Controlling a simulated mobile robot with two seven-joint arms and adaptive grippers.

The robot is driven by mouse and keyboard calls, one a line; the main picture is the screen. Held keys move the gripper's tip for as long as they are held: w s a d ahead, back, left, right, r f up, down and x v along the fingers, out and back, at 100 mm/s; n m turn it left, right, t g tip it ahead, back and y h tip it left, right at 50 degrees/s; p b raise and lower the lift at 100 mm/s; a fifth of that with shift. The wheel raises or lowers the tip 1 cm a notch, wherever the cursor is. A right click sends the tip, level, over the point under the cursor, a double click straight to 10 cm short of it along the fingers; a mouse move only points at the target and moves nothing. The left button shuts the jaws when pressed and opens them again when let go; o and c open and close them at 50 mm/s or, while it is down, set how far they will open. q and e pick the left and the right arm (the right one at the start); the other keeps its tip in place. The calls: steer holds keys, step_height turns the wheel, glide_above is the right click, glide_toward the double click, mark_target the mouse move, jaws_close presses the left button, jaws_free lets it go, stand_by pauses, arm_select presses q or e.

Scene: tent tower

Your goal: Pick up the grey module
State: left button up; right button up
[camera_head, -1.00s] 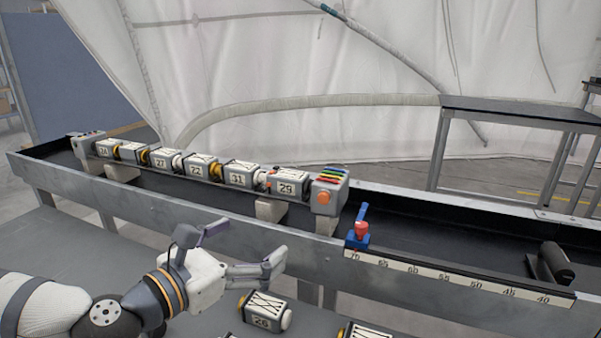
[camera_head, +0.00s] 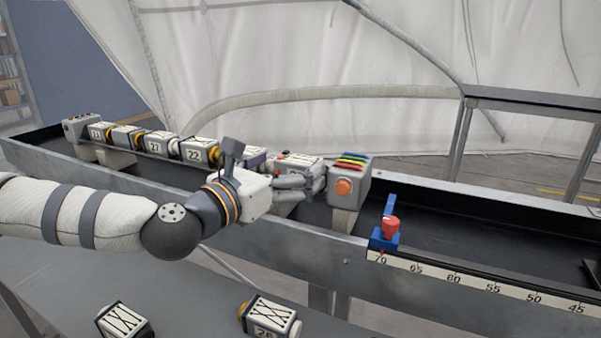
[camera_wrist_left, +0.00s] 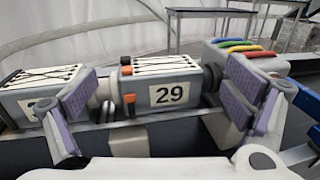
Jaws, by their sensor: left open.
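A grey module marked 29 (camera_wrist_left: 168,92) with a white corded top and orange clips sits in the row on the trough. In the head view its white top (camera_head: 303,164) shows behind my gripper. My left gripper (camera_head: 287,174) is open in front of this module. In the left wrist view its two purple-padded fingers (camera_wrist_left: 165,106) stand apart, one near each end of the module. I cannot tell whether they touch it. My right gripper is not in view.
A grey end block with coloured strips (camera_head: 349,180) and an orange knob stands right of module 29. Other modules, such as 22 (camera_head: 199,151), line up to the left. A blue and red clamp (camera_head: 386,234) sits by the scale. Two loose modules, one marked 26 (camera_head: 270,316), lie on the lower bench.

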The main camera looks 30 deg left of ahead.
arm_select(q)
steer(key=shift+w+d+f, duration=0.1)
steer(key=shift+w, duration=0.65)
steer(key=c, duration=1.4)
